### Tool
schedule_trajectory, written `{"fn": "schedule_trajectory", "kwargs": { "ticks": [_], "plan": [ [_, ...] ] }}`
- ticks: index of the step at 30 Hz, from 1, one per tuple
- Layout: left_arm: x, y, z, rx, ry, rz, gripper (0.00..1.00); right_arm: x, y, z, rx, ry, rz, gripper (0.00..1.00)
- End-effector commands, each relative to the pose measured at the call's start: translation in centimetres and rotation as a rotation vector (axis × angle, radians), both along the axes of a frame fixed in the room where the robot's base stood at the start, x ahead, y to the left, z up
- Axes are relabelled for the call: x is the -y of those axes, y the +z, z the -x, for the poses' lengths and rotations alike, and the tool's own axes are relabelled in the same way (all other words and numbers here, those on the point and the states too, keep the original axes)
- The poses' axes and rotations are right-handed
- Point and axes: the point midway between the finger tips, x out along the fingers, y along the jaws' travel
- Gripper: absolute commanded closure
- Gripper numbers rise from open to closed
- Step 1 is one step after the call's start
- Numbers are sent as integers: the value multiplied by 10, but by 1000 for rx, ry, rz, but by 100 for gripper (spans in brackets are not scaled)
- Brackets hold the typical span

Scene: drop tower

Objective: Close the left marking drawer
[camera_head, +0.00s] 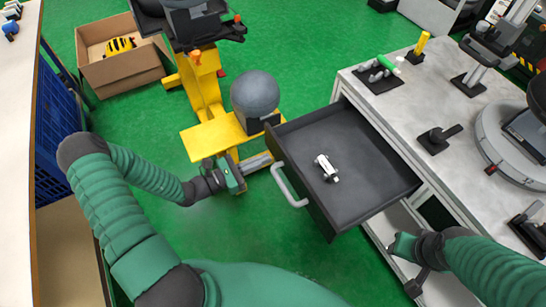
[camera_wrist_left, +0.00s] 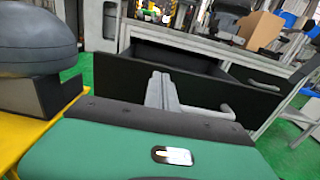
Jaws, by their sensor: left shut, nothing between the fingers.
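The black drawer (camera_head: 350,150) is pulled out from the grey workbench at the right, with a silver bar handle (camera_head: 287,187) on its front. A small white and black tool (camera_head: 326,168) lies inside it. My left gripper (camera_head: 268,158) is shut and empty, its fingertips close to the drawer front, beside the handle; contact cannot be told. In the left wrist view the shut fingers (camera_wrist_left: 160,88) point at the dark drawer front (camera_wrist_left: 205,92), with the handle (camera_wrist_left: 227,111) to their right. My right gripper (camera_head: 408,262) is below the bench edge, its fingers not clearly visible.
A yellow stand (camera_head: 208,135) with a grey dome (camera_head: 255,92) stands close to my left gripper. The workbench top (camera_head: 395,118) carries several tools. A cardboard box (camera_head: 122,68) with a yellow helmet sits at the back left. Green floor is free below the drawer.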

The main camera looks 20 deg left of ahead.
Motion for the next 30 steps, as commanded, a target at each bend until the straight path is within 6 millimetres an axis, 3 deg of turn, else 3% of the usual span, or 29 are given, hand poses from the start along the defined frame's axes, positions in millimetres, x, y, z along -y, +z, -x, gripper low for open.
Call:
{"fn": "schedule_trajectory", "kwargs": {
  "ticks": [7,23,30],
  "plan": [
    [22,-1,-27,1,-2,-3,100,0,-11,0,0,0,0,62],
    [25,1,-32,0,-1,-1,100,0,-9,0,0,0,0,62],
    [38,3,-46,0,-3,-1,100,0,0,0,0,0,0,62]
  ]
}}
